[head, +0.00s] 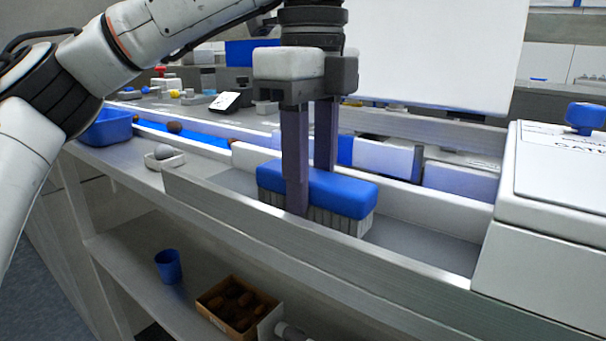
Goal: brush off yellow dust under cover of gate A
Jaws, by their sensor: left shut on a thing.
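My left gripper (311,190) comes in from the upper left and points down. Its two dark fingers are shut on a blue brush (343,192) with grey bristles. The brush is in a grey metal channel (420,243) between low rails, with its bristles down. I cannot tell whether the bristles touch the channel floor. A white box (560,175) with partly readable lettering and a blue knob (585,117) stands at the right end of the channel; I cannot tell if it is gate A's cover. No yellow dust shows. My right gripper is not in view.
A blue bin (106,128) stands at the left, beside a blue belt (190,136) carrying dark dates. The front rail (330,243) borders the channel. A blue cup (168,266) and a box of dates (237,307) are on the lower shelf.

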